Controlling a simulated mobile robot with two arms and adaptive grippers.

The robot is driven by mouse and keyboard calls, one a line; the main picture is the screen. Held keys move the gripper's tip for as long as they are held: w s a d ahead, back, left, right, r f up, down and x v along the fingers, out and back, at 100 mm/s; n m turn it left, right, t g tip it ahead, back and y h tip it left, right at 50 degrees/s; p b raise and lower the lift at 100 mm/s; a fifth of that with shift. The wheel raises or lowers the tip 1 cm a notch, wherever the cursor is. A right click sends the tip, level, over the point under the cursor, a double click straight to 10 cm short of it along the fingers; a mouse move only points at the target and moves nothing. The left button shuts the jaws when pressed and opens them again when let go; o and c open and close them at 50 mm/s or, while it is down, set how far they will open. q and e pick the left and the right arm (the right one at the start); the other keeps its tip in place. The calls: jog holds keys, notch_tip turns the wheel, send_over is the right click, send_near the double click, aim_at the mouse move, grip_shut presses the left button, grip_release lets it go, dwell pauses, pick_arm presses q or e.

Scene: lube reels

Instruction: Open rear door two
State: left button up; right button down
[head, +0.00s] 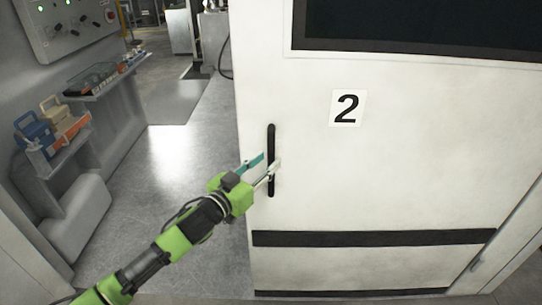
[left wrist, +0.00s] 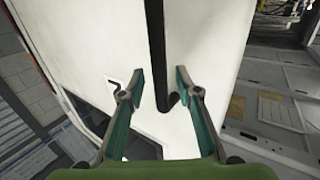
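Rear door two (head: 390,180) is a white panel with a black "2" label (head: 347,108) and a dark window at the top. Its black vertical handle (head: 271,145) sits near the door's left edge. My left gripper (head: 268,164) is at the lower half of the handle, with one finger on each side of it in the head view. In the left wrist view the fingers (left wrist: 160,72) are open and apart, and the handle (left wrist: 157,30) runs between them. I see gaps at both sides, so contact is not shown. My right gripper is not in view.
A black strip (head: 375,238) crosses the lower door. At the left, a grey wall holds a control panel (head: 70,25) and shelves with a blue box (head: 35,132) and an orange-tan box (head: 62,117). The grey floor (head: 190,170) between shelves and door is clear.

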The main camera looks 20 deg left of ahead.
aim_at(269, 160)
pick_arm(q)
jog(key=shift+x, duration=1.55)
grip_shut()
